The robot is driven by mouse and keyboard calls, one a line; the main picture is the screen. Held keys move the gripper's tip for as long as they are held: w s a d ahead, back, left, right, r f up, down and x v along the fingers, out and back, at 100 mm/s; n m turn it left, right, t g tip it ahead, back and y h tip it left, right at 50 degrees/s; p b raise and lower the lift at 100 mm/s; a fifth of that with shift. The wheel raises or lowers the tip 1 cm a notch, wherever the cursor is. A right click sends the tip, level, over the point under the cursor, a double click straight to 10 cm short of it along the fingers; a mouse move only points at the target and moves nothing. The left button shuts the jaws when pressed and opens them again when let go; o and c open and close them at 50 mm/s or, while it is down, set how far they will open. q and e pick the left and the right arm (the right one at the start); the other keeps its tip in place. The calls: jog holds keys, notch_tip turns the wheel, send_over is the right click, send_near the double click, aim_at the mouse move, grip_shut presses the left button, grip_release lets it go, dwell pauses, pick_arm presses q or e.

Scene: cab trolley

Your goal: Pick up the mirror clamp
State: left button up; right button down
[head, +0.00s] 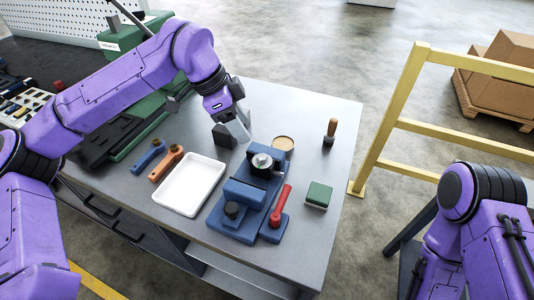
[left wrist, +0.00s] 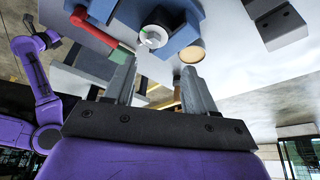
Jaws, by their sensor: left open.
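I cannot tell for sure which part is the mirror clamp. A dark grey block (head: 224,136) on the table beyond the white tray may be it. A similar block with two dark holes (left wrist: 277,22) shows at the top right of the left wrist view. My left gripper (head: 241,131) is open and empty, just right of the dark block in the head view. Its two fingers stand apart in the left wrist view (left wrist: 158,75), with nothing between them held. My right arm shows at the lower right, but its gripper is out of view.
A blue fixture (head: 243,193) with a silver knob (head: 262,161) and a red lever (head: 280,205) stands nearby. Around it are a white tray (head: 189,184), tan tin (head: 284,143), wooden-handled tool (head: 330,131) and green-topped block (head: 318,194). A yellow rail (head: 400,105) stands right.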

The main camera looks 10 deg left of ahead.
aim_at(261, 156)
pick_arm(q)
jog(key=p+x, duration=0.1)
jog(key=x, duration=0.2)
jog(key=p+x, duration=0.1)
jog(key=x, duration=0.2)
jog(key=s+p+x, duration=0.1)
jog(key=x, duration=0.2)
jog(key=shift+d, duration=0.4)
jog(key=shift+s+f, duration=0.1)
grip_shut()
pick_arm(e)
jog(key=r, duration=0.1)
jog(key=s+r, duration=0.1)
jog(key=r, duration=0.1)
jog(key=shift+r, duration=0.3)
